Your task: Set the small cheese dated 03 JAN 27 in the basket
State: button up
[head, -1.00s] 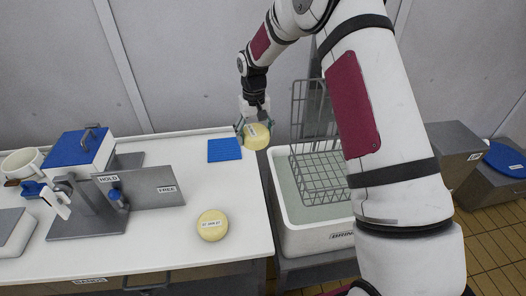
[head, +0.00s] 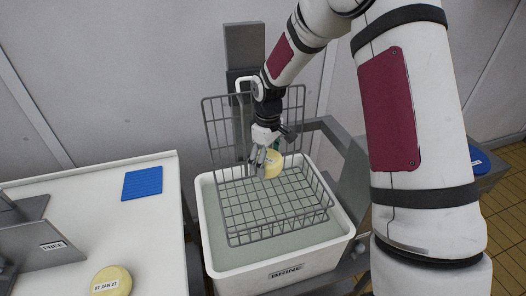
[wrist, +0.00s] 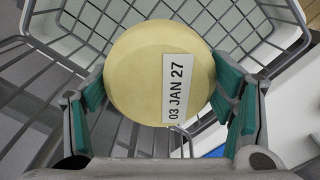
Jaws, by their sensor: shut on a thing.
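The small cheese dated 03 JAN 27 (wrist: 138,75) is a round, pale yellow disc with a white label. My gripper (head: 262,163) is shut on it, with the green pads on either side of it in the wrist view. The cheese also shows in the head view (head: 274,164), held above the wire basket's floor and in front of its tall back panel. The grey wire basket (head: 250,243) sits over the white brine vat (head: 210,262), with pale liquid under its mesh. I cannot tell whether the cheese touches the basket.
Another cheese, labelled 07 JAN 27 (head: 112,282), lies on the white table (head: 140,225) at the left. A blue mat (head: 142,183) lies empty there. A grey stand marked FREE (head: 40,250) is at the far left. The basket's floor looks empty.

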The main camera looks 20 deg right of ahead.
aim_at(271, 162)
jog(key=n, duration=0.1)
jog(key=s+n, duration=0.1)
jog(key=n, duration=0.1)
jog(key=shift+s+d+r+n, duration=0.2)
jog(key=shift+r+n, duration=0.1)
jog(key=shift+n, duration=0.1)
jog(key=n, duration=0.2)
jog(key=s+r+n, duration=0.1)
jog(key=n, duration=0.1)
jog(key=shift+p, duration=0.3)
jog(key=shift+s+n, duration=0.15)
jog(key=shift+n, duration=0.65)
jog(key=shift+a+f+b, duration=0.1)
jog(key=shift+f+b, duration=2.1)
jog(key=shift+f, duration=3.9)
jog(key=shift+f+b, duration=0.3)
jog(key=shift+f, duration=0.5)
jog(key=o, duration=1.6)
jog(key=shift+r, duration=0.1)
